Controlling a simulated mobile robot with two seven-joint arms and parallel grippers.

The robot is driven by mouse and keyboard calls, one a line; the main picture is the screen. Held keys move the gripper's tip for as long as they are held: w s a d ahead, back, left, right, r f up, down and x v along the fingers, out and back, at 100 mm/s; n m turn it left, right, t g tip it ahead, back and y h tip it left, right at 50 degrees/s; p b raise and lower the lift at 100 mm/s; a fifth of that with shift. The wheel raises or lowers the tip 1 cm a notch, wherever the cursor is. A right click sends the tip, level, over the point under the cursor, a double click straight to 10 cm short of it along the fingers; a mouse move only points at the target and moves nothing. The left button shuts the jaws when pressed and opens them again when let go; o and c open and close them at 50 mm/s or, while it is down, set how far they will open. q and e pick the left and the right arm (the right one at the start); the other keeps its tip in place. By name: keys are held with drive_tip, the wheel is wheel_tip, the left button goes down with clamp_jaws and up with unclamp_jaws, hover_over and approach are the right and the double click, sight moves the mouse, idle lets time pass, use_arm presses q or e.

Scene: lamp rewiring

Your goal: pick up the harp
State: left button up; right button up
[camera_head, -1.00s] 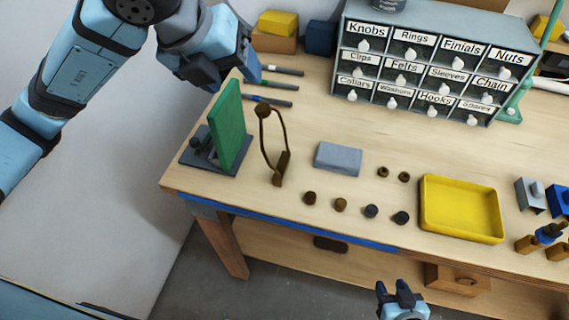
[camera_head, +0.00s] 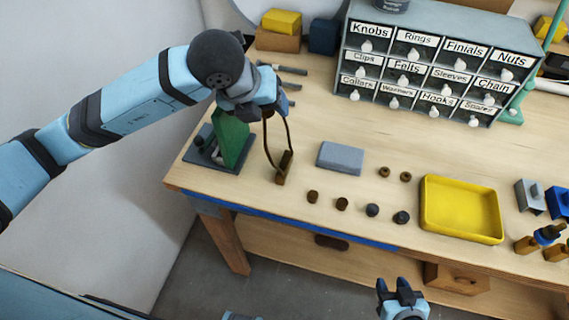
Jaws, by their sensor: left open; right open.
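The harp (camera_head: 289,147) is a thin dark bronze loop standing upright on a small brown foot, near the left end of the workbench. My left gripper (camera_head: 262,110) is open at the top of the harp and hides its upper end. I cannot tell whether the fingers touch it. My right gripper (camera_head: 402,292) is open and empty, in front of the bench's front edge and low in the picture.
A green upright panel (camera_head: 231,140) on a dark base stands just left of the harp, partly behind my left gripper. A grey block (camera_head: 340,157), several small knobs (camera_head: 342,204) and a yellow tray (camera_head: 460,208) lie to the right. A labelled drawer cabinet (camera_head: 432,65) stands behind.

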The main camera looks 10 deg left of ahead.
use_arm(q)
drive_tip(key=shift+w+d+f, duration=0.1)
drive_tip(key=shift+w+f, duration=0.05)
drive_tip(key=shift+f, duration=0.15)
clamp_jaws()
wheel_tip(320, 180, up, 20)
drive_tip(key=shift+b, duration=0.45)
idle(0.3)
